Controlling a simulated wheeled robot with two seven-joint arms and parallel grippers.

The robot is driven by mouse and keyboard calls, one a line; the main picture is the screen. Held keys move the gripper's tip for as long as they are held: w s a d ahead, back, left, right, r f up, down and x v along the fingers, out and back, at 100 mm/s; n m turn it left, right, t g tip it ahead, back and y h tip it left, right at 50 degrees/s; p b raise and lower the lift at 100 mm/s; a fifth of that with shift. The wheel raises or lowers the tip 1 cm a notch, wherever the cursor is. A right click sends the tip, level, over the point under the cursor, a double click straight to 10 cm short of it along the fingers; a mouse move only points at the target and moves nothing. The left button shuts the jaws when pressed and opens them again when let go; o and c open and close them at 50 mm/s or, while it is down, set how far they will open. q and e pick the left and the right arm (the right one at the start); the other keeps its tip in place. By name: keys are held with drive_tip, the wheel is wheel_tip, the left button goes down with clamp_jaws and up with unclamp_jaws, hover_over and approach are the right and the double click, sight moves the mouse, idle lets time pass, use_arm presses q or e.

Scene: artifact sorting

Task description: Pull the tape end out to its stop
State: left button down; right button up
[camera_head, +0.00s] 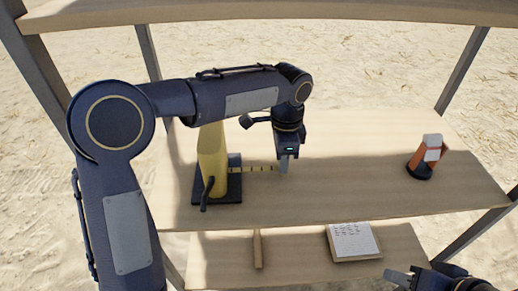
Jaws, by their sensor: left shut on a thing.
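A yellow tape measure body (212,158) stands on a dark base (233,189) at the left of the wooden shelf. A short yellow tape strip (253,169) with dark marks runs out from its right side. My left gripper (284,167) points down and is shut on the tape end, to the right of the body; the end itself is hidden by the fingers. My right gripper (398,277) is at the bottom right, below the shelf edge and away from the tape. Whether it is open or shut does not show clearly.
An orange and white device (427,157) on a dark round base stands at the shelf's right. The shelf (345,170) between it and my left gripper is clear. A lower shelf holds a written sheet (354,241) and a wooden stick (257,249).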

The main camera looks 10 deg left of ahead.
use_arm(q)
drive_tip(key=d, duration=0.2)
drive_tip(key=w+d+p, duration=0.1)
drive_tip(key=d, duration=0.1)
drive_tip(key=shift+r, duration=0.1)
drive_tip(key=shift+w+d, duration=0.1)
drive_tip(key=shift+d, duration=0.1)
drive_tip(key=c, duration=1.5)
unclamp_jaws()
drive_tip(key=o, duration=0.4)
drive_tip(key=shift+d, duration=0.15)
wheel_tip(320, 180, up, 8)
drive_tip(key=shift+f+p, duration=0.15)
drive_tip(key=shift+p, duration=0.15)
